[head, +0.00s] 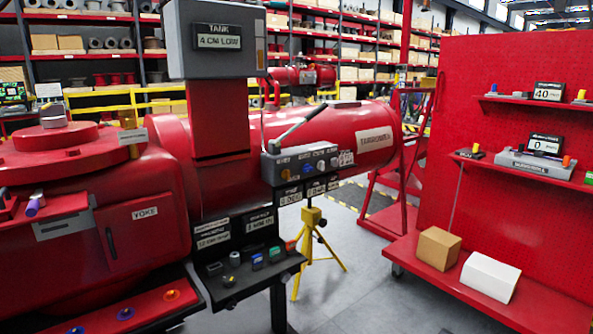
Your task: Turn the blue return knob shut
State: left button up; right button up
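A grey control box (305,164) with a lever handle (300,122) stands in the middle of the view, in front of the red cylinder. Neither of my grippers is in view.
A black shelf (250,280) under the box holds several small coloured items. A yellow tripod (312,240) stands behind it. A red pegboard bench (520,150) is at right with a cardboard box (438,248) and a white box (490,277). Grey floor between is clear.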

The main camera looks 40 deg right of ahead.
aim_at(306, 168)
jog(key=z, duration=1.3)
